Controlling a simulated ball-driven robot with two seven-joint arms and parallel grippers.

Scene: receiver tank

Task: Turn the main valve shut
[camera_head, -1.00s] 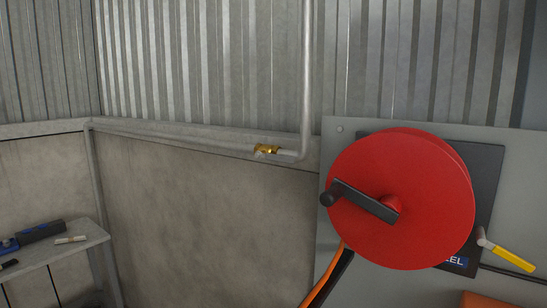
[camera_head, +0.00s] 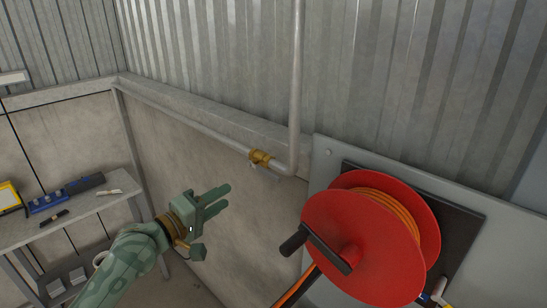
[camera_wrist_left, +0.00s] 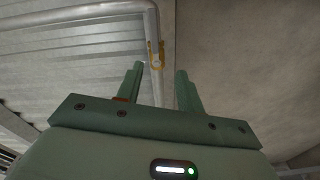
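A brass valve (camera_head: 260,158) sits on the grey wall pipe, just left of where the pipe turns upward. A thin pale part, perhaps its lever, shows under it. In the left wrist view the brass valve (camera_wrist_left: 155,50) appears beyond the fingertips, between them. My left gripper (camera_head: 224,196) is open and empty, below and left of the valve in the head view and apart from it. In the wrist view its fingers (camera_wrist_left: 160,69) stand apart. A yellow handle (camera_head: 448,304) is partly cut off at the lower right. My right gripper is not in view.
A red hose reel (camera_head: 330,215) with a black crank stands out from a grey panel (camera_head: 480,205) at the right. A grey bench (camera_head: 75,222) with tools stands at the left. The wall around the valve is clear.

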